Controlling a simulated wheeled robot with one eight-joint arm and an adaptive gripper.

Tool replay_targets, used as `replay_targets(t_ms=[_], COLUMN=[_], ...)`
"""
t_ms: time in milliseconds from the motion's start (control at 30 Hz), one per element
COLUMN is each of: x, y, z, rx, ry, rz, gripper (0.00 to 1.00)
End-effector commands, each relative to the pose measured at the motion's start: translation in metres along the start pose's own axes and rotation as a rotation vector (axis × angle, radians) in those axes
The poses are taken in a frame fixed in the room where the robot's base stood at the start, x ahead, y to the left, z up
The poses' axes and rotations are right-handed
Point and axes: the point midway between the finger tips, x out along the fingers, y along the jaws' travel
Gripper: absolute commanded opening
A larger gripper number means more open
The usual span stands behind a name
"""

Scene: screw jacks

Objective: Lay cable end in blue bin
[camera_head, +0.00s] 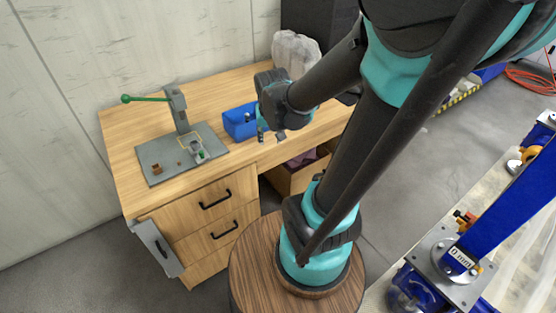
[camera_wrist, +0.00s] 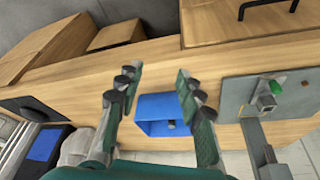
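The blue bin (camera_head: 235,129) stands on the wooden desk, right of a grey press plate. It also shows in the wrist view (camera_wrist: 150,128), between and beyond my fingers. A small dark grey piece (camera_wrist: 171,124) shows at the bin, apparently inside it; I cannot tell for sure whether it is the cable end. My gripper (camera_head: 271,136) is above the desk at the bin's right side in the head view. My gripper and wrist hide part of the bin's right side.
A grey press with a green lever (camera_head: 145,99) stands on its plate (camera_head: 170,170) at the left, with several small parts. A translucent bag (camera_head: 296,52) is behind my wrist. Bare desk lies in front of the bin.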

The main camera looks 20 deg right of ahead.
Motion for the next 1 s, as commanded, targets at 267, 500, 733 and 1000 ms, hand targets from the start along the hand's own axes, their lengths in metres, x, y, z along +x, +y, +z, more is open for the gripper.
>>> replay_targets(t_ms=[267, 500, 733, 1000], x=[0.01, 0.011, 0.011, 0.011], y=[0.02, 0.021, 0.021, 0.021], z=[0.086, 0.093, 0.093, 0.093], rx=[-0.135, -0.153, -0.152, -0.152], ry=[0.015, 0.018, 0.018, 0.018], rz=[-0.055, -0.061, -0.061, -0.061], gripper=[0.37, 0.37, 0.37, 0.37])
